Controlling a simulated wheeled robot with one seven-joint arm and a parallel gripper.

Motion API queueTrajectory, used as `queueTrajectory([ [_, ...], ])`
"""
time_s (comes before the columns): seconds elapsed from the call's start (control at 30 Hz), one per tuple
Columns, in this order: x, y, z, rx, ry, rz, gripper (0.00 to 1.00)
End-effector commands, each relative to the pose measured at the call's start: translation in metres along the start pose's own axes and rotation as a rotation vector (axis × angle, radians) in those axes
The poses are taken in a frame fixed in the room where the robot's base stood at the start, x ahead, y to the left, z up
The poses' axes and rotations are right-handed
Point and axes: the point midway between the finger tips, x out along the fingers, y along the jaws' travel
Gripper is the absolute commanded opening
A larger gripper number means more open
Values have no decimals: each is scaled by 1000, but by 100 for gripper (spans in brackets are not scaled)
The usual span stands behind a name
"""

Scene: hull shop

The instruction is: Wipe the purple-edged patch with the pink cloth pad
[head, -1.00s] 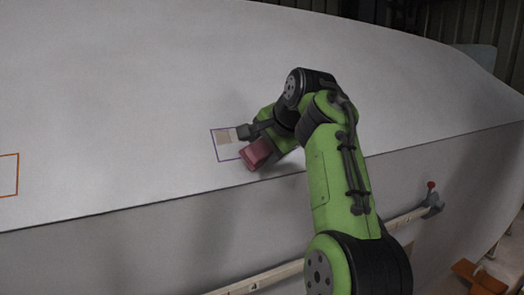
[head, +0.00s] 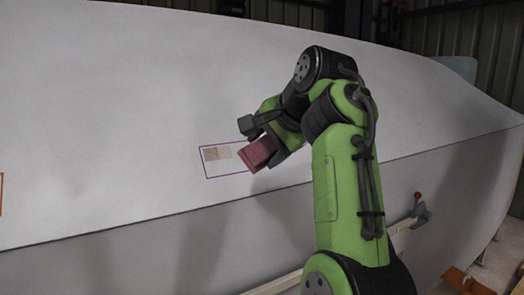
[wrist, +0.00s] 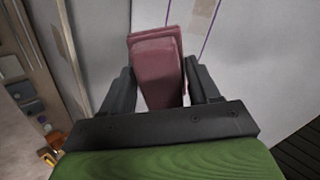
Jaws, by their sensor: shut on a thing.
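The purple-edged patch (head: 222,169) is a thin purple outline on the pale hull, left of my gripper. Tan and paler marks (head: 217,154) lie in its upper part. The pink cloth pad (head: 257,153) is a dark pink block in front of the patch's right end, hiding that end in the head view. My gripper (wrist: 162,72) is shut on the pad (wrist: 157,65), with a dark finger on each side. Part of the purple line and a tan mark (wrist: 204,8) show beyond it in the wrist view. I cannot tell whether the pad touches the hull.
The white hull (head: 110,90) fills most of the head view, with a dark seam below the patch. Part of an orange outline (head: 1,195) shows at the left edge. A pale rail (head: 403,222) with a red-topped clamp (head: 419,208) runs below at right.

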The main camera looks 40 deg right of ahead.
Motion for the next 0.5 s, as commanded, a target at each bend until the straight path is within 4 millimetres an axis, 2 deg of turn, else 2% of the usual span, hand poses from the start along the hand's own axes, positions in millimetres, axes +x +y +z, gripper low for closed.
queueTrajectory([
  [0.23, -2, 0, 0, 0, 1, 0, 34],
  [0.5, -37, -1, 0, 0, 2, -2, 34],
])
